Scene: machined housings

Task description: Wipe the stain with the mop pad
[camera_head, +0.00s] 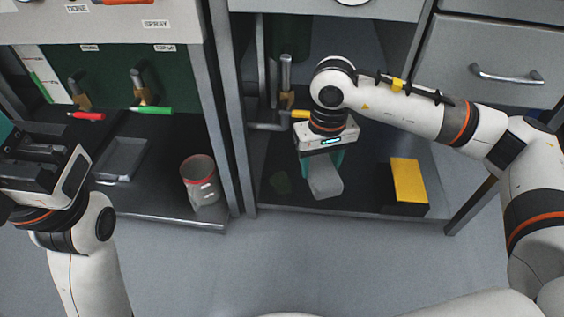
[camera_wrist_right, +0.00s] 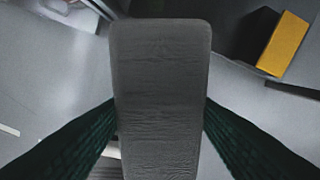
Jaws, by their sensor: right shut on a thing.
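The mop pad (camera_head: 325,181) is a light grey rounded block in the head view. It fills the middle of the right wrist view (camera_wrist_right: 161,75), between two dark green fingers. My right gripper (camera_head: 321,164) points down over the lower shelf and is shut on the pad. A dark greenish patch, seemingly the stain (camera_head: 280,182), lies on the shelf just left of the pad. I cannot tell whether the pad touches the shelf. My left gripper (camera_head: 38,158) is at the far left, away from the pad; its finger opening is unclear.
A yellow-topped black block (camera_head: 408,181) stands right of the pad, also seen in the right wrist view (camera_wrist_right: 285,43). Pipes with a yellow handle (camera_head: 294,114) rise behind the stain. A cabinet post (camera_head: 238,150) stands left. A grey cup (camera_head: 200,182) sits on the left shelf.

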